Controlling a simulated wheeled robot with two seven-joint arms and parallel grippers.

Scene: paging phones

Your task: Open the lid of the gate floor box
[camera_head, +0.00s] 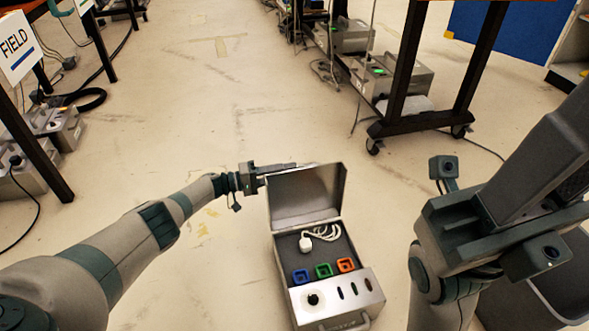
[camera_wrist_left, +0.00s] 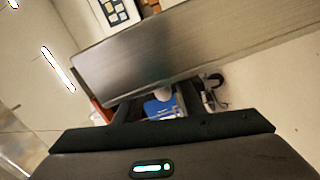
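The gate floor box is a grey metal case (camera_head: 338,299) on the floor at the lower middle of the head view. Its lid (camera_head: 305,196) stands up, hinged at the far side, and the inside shows. Inside are a white plug with a coiled cable (camera_head: 308,243) and blue, green and orange square sockets (camera_head: 323,270). My left gripper (camera_head: 285,167) is at the lid's top left edge, fingers pointing right. Whether it touches the lid is unclear, and its finger gap is hidden. In the left wrist view a grey metal panel fills the middle.
A dark wheeled rack (camera_head: 420,122) stands beyond the box to the right, with metal units and loose cables nearby. A bench with a FIELD sign (camera_head: 15,47) and more units are at the left. The floor between is mostly clear.

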